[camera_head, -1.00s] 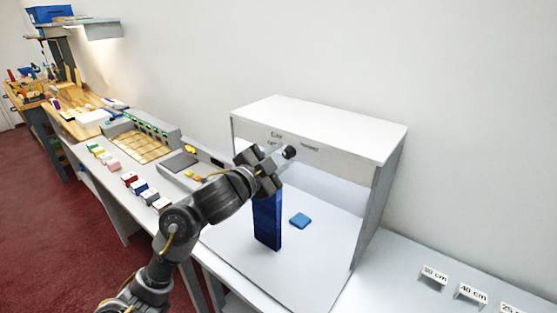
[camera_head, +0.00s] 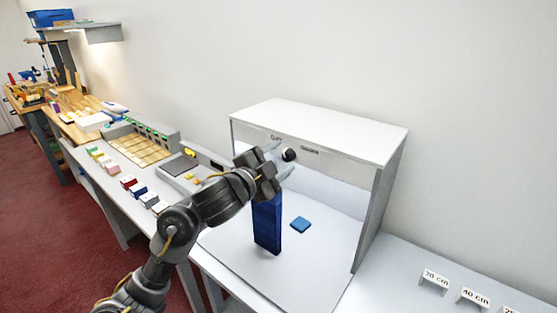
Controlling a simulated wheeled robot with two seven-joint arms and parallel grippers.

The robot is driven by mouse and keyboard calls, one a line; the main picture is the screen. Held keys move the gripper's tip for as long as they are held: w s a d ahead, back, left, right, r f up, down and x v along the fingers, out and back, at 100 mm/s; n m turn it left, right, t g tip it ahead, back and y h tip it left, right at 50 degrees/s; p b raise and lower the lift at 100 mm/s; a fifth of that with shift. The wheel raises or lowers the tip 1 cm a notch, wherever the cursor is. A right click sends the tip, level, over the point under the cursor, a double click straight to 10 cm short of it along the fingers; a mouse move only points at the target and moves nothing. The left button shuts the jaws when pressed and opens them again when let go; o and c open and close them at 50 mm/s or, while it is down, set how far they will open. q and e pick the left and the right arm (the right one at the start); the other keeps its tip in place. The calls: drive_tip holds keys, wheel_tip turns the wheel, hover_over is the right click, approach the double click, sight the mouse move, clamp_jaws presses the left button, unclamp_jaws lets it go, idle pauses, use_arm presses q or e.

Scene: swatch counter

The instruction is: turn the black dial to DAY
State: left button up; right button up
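The black dial (camera_head: 289,155) is a small round knob on the front upper panel of the white booth (camera_head: 325,125). Small labels sit above it on the panel, too small to read surely, so I cannot tell which way the dial points. My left gripper (camera_head: 277,162) is raised in front of the panel, its light fingers right beside the dial. I cannot tell whether the fingers touch it, or how far apart they are. My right gripper is not in view.
Inside the booth stand a tall dark blue block (camera_head: 267,225), below my gripper, and a flat blue piece (camera_head: 300,224). Distance signs (camera_head: 434,281) stand on the counter at right. Several coloured swatch blocks (camera_head: 138,189) line the left counter.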

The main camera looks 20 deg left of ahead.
use_arm(q)
drive_tip(key=p+v, duration=0.2)
drive_tip(key=v, duration=0.9)
drive_tip(key=shift+d+f, duration=0.1)
